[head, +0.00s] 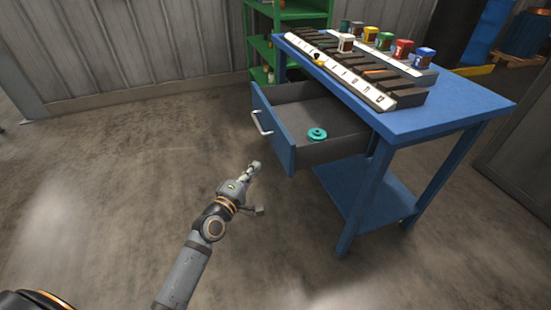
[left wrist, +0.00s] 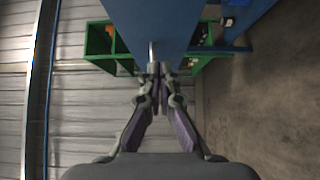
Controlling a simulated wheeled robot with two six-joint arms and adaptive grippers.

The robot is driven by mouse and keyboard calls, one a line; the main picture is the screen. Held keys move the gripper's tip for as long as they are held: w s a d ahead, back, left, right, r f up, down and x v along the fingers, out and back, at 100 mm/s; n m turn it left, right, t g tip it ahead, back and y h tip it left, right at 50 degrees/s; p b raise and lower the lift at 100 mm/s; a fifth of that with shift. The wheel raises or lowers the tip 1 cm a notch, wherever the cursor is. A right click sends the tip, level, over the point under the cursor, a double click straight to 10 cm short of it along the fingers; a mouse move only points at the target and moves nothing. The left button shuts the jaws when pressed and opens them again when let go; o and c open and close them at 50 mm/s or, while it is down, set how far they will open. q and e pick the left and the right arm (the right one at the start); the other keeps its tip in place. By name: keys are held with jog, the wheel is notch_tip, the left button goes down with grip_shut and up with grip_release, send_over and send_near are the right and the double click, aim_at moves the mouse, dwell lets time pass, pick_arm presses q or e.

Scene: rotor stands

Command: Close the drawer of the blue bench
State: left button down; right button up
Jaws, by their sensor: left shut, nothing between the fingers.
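The blue bench (head: 440,117) stands right of centre in the head view. Its drawer (head: 281,143) is pulled out to the left, with a grey inside and a pale bar handle (head: 262,123) on its blue front. A teal round part (head: 317,134) lies in the drawer. My left gripper (head: 254,166) is shut and empty, just in front of and below the drawer front, apart from it in the head view. In the left wrist view the shut fingertips (left wrist: 160,68) point at the blue drawer front (left wrist: 150,22), close to the handle (left wrist: 151,50); I cannot tell whether they touch. My right gripper is not in view.
A slotted rack (head: 345,72) and several small coloured blocks (head: 403,49) sit on the bench top. A green shelf (head: 262,46) stands behind, by the corrugated wall (head: 130,50). A blue barrel (head: 486,30) is at the back right. The floor left of the bench is clear.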

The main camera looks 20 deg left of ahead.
aim_at(280, 148)
pick_arm(q)
jog(key=shift+w+d+f+b, duration=0.1)
jog(key=shift+w+d, duration=0.65)
jog(key=shift+w, duration=0.55)
jog(key=shift+w+d+r+b, duration=0.1)
jog(key=shift+w+d, duration=0.6)
jog(key=shift+w, duration=0.65)
jog(key=shift+w+d+f+b, duration=0.1)
jog(key=shift+w+d, duration=0.65)
jog(key=shift+w, duration=0.55)
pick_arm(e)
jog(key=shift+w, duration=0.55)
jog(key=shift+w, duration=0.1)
pick_arm(q)
jog(key=shift+w, duration=0.1)
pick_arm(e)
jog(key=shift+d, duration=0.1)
